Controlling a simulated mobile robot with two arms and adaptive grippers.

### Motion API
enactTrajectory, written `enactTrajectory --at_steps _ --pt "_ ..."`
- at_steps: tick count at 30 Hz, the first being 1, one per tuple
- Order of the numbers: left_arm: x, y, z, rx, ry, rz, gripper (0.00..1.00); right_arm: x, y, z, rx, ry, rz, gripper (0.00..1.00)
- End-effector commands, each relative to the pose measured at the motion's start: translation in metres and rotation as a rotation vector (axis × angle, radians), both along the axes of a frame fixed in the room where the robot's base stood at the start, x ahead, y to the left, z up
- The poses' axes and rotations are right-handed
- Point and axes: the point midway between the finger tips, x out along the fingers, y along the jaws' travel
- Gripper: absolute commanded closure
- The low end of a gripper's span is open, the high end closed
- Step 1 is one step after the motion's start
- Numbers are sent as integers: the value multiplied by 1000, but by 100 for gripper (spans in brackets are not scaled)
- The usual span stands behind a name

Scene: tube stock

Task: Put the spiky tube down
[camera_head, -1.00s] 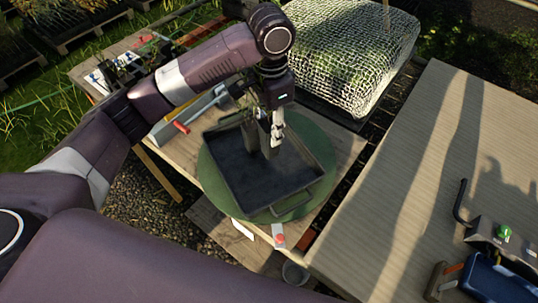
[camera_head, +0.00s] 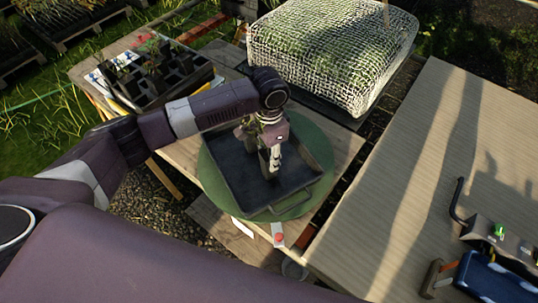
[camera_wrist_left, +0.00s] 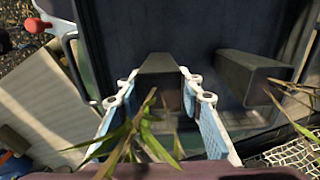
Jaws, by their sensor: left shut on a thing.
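My left gripper (camera_head: 271,150) is over the dark tray (camera_head: 237,178). Its two pale blue fingers are shut on a grey square tube (camera_wrist_left: 160,72), which shows between them in the left wrist view; narrow green and brown leaves rise from it towards the camera. In the head view the held tube (camera_head: 265,163) is upright, low in the tray; I cannot tell whether its base touches the floor. A second grey tube (camera_wrist_left: 246,75) stands in the tray beside it, with thin leaves at its top; in the head view it is mostly behind my gripper. My right gripper is out of view.
The tray sits on a round green turntable (camera_head: 210,185) on a wooden table. A black cell rack (camera_head: 165,75) with plants is at the back left. A net-covered mound (camera_head: 335,50) stands behind. The tray's front left part is clear.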

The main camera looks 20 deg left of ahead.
Motion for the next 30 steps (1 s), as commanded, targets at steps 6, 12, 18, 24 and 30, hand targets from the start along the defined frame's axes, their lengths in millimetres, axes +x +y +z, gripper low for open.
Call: enactTrajectory --at_steps 6,12,18,24,30 --pt "0 0 -2 -1 1 0 60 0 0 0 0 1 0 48" --pt "0 0 -2 0 0 0 49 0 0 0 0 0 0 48" --pt "0 0 0 -1 -1 0 49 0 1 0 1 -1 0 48" --pt "1 -1 22 -3 -4 -1 49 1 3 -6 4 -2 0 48" --pt "2 -1 66 -2 -5 -1 49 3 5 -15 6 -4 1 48"
